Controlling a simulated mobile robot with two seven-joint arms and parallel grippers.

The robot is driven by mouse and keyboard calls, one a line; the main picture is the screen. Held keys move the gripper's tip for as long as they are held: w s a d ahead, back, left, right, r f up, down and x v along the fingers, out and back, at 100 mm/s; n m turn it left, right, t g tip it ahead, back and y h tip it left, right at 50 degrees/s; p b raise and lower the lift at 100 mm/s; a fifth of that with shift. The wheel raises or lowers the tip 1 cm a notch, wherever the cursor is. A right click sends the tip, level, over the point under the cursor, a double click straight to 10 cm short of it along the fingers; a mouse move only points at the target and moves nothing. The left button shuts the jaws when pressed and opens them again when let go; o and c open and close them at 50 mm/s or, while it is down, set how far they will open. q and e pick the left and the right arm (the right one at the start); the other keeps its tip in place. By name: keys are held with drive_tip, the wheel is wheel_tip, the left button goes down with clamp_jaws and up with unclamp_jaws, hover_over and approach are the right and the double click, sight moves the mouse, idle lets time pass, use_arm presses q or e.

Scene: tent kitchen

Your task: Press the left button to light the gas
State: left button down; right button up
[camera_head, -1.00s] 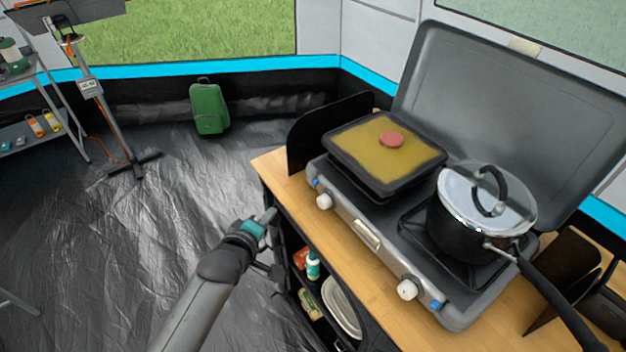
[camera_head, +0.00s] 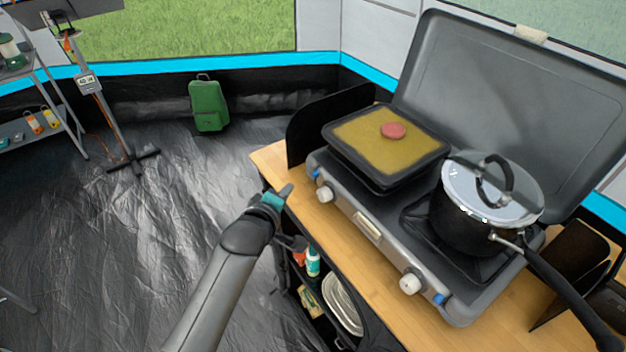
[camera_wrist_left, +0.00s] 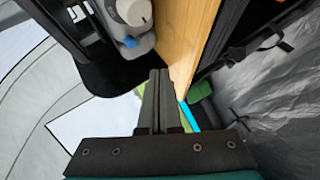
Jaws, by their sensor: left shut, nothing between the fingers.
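The grey camping stove (camera_head: 367,227) stands open on the wooden counter. Its left button (camera_head: 316,174) is small and blue, at the left end of the front panel beside a white knob (camera_head: 324,194). The left button also shows in the left wrist view (camera_wrist_left: 130,42), with the white knob (camera_wrist_left: 135,11) above it. My left gripper (camera_head: 286,191) is shut and empty, near the counter's left front edge, to the left of the button and apart from it. Its closed fingers (camera_wrist_left: 154,98) show in the wrist view. My right gripper is out of view.
A square pan (camera_head: 345,158) with yellow food and a reddish disc sits on the left burner. A lidded pot (camera_head: 465,226) sits on the right burner, its handle reaching over the front. A black windscreen (camera_head: 309,124) stands behind the stove's left end. Shelves with items are below the counter (camera_head: 357,278).

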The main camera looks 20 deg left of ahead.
sight(316, 174)
use_arm(q)
drive_tip(key=shift+w+d, duration=0.6)
drive_tip(key=shift+w, duration=0.15)
drive_tip(key=shift+w+d, duration=0.55)
drive_tip(key=shift+w, duration=0.2)
drive_tip(key=shift+w+d, duration=0.1)
idle(0.9)
drive_tip(key=shift+w+d, duration=0.2)
drive_tip(key=shift+w, duration=0.05)
drive_tip(key=shift+w+d, duration=0.25)
drive_tip(key=shift+w, duration=0.1)
idle(0.7)
idle(0.4)
drive_tip(key=shift+s+a+r+p, duration=0.1)
drive_tip(key=shift+s+a+p, duration=0.3)
drive_tip(key=shift+s+p, duration=0.2)
drive_tip(key=shift+s+a, duration=0.1)
